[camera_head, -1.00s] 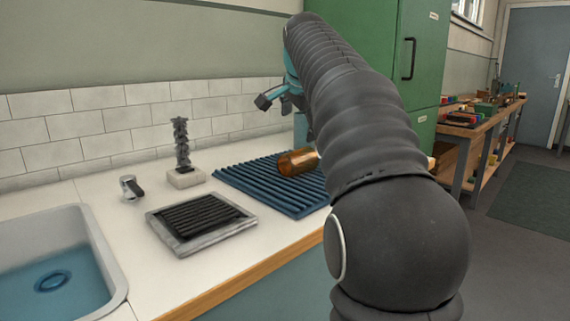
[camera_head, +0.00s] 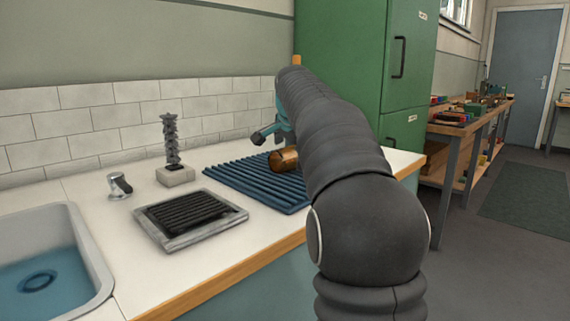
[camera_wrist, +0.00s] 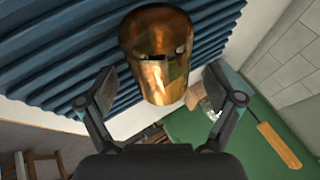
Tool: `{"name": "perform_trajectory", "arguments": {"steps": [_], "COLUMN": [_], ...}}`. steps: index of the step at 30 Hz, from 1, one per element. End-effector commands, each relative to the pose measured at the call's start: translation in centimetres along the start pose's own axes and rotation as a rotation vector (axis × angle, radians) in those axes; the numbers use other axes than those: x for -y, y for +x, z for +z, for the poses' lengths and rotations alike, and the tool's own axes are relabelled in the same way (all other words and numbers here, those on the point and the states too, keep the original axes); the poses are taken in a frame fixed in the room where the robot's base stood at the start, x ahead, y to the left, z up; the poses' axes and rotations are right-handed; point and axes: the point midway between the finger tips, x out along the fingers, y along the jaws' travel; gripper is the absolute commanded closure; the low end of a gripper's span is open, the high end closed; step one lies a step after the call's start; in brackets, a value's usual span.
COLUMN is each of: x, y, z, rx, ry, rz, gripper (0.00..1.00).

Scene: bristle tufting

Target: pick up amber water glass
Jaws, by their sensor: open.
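The amber water glass (camera_head: 284,160) lies on its side on the blue ribbed mat (camera_head: 238,186), at the mat's right part, partly hidden by my arm in the head view. In the wrist view the glass (camera_wrist: 158,50) shows just beyond my fingertips, at top centre, shiny and amber. In the head view a finger of my gripper (camera_head: 265,135) shows above and left of the glass, and the rest is hidden behind my arm.
A sink (camera_head: 60,225) and tap (camera_head: 119,187) are at the left. A framed black ribbed tray (camera_head: 160,236) and a dark twisted post on a pale block (camera_head: 175,176) stand left of the mat. A green cabinet (camera_head: 345,60) stands behind.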

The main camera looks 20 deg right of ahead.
Motion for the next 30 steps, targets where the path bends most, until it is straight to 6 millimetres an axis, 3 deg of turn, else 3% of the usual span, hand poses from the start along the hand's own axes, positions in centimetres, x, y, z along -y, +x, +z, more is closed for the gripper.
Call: {"name": "perform_trajectory", "arguments": {"steps": [3, 11, 21, 30], "x": [-0.01, 0.07, 0.08, 0.24], "y": [1.56, 1.77, 1.71, 1.47], "z": [0.01, -0.03, -0.05, -0.16], "rx": [0.001, 0.000, -0.001, -0.001], "ry": [0.000, 0.000, 0.000, 0.000], "rz": [0.001, -0.001, -0.001, -0.001], "gripper": [0.09, 0.09, 0.91, 0.91]}}
